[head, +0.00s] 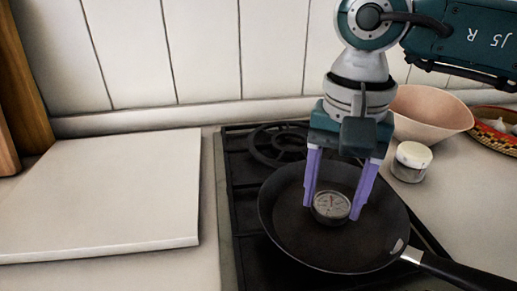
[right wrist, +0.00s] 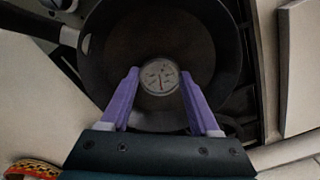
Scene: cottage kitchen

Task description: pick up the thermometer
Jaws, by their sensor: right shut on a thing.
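The thermometer (head: 331,206) is a small round dial with a pale face and a metal rim. It is inside the dark frying pan (head: 290,239) in the head view. My right gripper (head: 332,204) points down over the pan, with its purple fingers on either side of the thermometer and shut on it. In the right wrist view the dial (right wrist: 159,77) sits between the fingertips, face toward the camera. I cannot tell whether it touches the pan floor. My left gripper is not in view.
The pan stands on a black hob (head: 239,188), its handle (head: 455,269) pointing right. A white board (head: 105,190) lies to the left. A small lidded jar (head: 411,162), a pinkish bowl (head: 432,109) and a patterned basket (head: 494,137) stand to the right. A tiled wall is behind.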

